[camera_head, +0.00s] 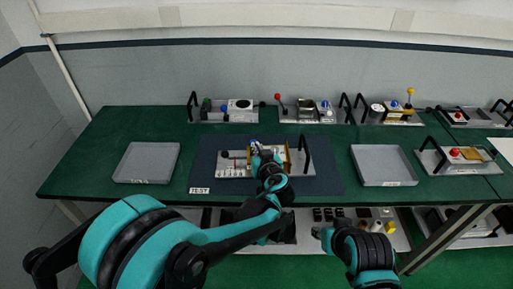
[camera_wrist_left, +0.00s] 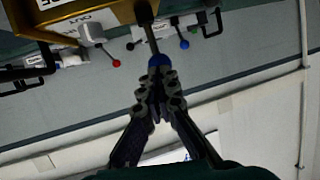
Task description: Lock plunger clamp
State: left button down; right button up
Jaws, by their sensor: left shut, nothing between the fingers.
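The central module (camera_head: 235,171) is a light plate with black handles and a gold block (camera_head: 288,158), on a dark mat marked TEST. My left gripper (camera_head: 260,152) is over it and hides part of it. In the left wrist view a blue knob (camera_wrist_left: 158,61) on a dark metal rod (camera_wrist_left: 150,36) comes from the gold block (camera_wrist_left: 100,14); this looks like the plunger clamp's handle. The left fingers (camera_wrist_left: 160,82) are shut and empty, with their tips close to the knob; contact cannot be told. My right arm shows at lower right; its gripper (camera_head: 322,234) is small and unclear.
Grey trays stand left (camera_head: 148,162) and right (camera_head: 382,165) of the mat (camera_head: 325,182). Several modules with handles line the back of the green table, and one (camera_head: 458,157) stands at the right. A shelf with small parts (camera_head: 350,216) is below the front edge.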

pick_arm(q)
jog(key=w+r+m+g+h+p, duration=0.1)
jog(key=w+r+g+p, duration=0.1)
jog(key=w+g+p, duration=0.6)
jog(key=shift+a+r+g+p, duration=0.2)
jog(key=shift+r+g+p, duration=0.1)
jog(key=shift+p, duration=0.5)
jog(key=shift+s, duration=0.1)
jog(key=shift+r+p, duration=0.5)
jog(key=shift+r, duration=0.3)
